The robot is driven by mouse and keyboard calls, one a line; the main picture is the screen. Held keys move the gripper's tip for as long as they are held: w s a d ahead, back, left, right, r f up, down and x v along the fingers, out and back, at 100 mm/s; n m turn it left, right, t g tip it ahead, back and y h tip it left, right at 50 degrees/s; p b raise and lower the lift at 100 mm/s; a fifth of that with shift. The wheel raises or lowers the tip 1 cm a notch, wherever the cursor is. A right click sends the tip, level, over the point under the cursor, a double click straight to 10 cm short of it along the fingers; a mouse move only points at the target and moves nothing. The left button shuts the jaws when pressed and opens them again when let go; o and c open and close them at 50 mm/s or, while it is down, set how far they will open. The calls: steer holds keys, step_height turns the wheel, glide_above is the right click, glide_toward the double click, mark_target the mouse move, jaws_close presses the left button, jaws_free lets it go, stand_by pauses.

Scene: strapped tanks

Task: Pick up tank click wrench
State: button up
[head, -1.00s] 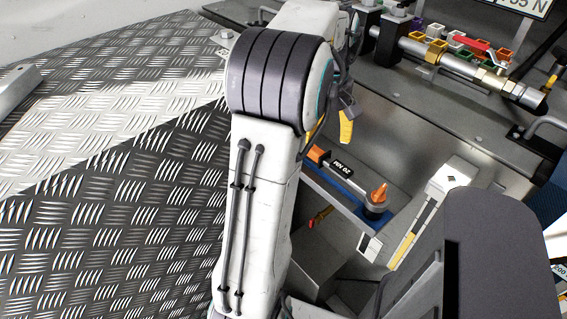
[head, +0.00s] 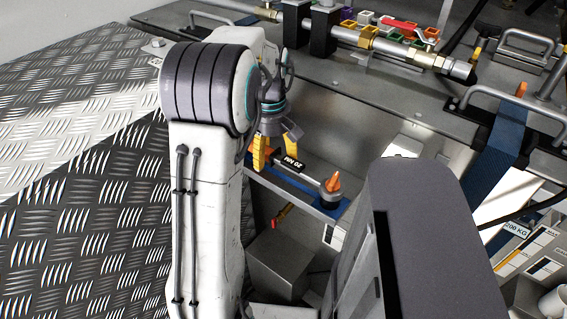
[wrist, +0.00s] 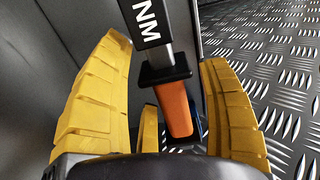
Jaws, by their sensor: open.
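The click wrench (head: 290,163) has a black label band and an orange handle, and lies on a narrow blue-topped shelf (head: 288,184). An orange cone-like piece (head: 334,183) sits at the right end of the shelf in the head view. My gripper (head: 275,148) has yellow fingers and is open over the wrench's handle end. In the wrist view, the orange handle (wrist: 175,108) with its black collar lies between the spread yellow fingers (wrist: 165,105), with a visible gap at the left finger. My arm and fingers hide part of the handle in the head view.
A silver pipe with coloured fittings (head: 390,43) runs along the back. A grey box (head: 280,265) stands below the shelf. A blue strap (head: 502,150) and metal handles are at the right. Treaded metal plate (head: 80,220) fills the left.

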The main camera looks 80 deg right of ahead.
steer(key=shift+f, duration=0.2)
steer(key=shift+o, duration=0.2)
steer(key=c, duration=1.4)
steer(key=shift+r, duration=0.1)
